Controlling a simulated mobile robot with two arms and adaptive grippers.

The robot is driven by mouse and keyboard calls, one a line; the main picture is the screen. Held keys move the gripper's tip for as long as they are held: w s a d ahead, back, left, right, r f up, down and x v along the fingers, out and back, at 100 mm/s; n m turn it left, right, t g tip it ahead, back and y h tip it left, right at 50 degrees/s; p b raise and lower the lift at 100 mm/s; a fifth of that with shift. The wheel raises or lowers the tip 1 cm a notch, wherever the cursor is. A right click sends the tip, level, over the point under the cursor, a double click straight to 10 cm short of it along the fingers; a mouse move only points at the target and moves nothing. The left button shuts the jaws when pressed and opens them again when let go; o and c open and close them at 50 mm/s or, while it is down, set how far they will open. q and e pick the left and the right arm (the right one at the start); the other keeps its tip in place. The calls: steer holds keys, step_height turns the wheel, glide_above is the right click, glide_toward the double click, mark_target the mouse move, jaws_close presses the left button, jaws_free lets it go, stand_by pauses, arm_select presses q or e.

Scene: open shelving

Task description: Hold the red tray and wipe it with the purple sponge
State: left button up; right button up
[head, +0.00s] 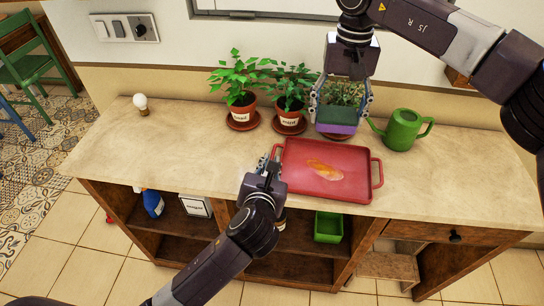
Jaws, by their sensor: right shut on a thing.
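The red tray (300,187) lies on the countertop, with an orange-yellow smear (325,170) on its floor. My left gripper (271,163) is at the tray's left handle; its fingers overlap the handle, and I cannot tell whether they are closed around it. My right gripper (340,105) points down and is shut on the purple sponge (336,128), which has a dark green upper layer. The sponge is held beyond the tray's back edge, in front of a potted plant, apart from the smear.
Potted plants (239,80) on saucers stand along the back. A green watering can (404,130) is right of the sponge. A light bulb (141,103) stands far left. The counter left of the tray is clear. Shelves below hold a green bin (328,228) and a spray bottle (152,203).

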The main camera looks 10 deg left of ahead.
mark_target(272, 156)
arm_select(q)
steer(key=shift+x, duration=2.05)
jaws_close()
arm_select(e)
step_height(272, 156, down, 9)
stand_by(0.6)
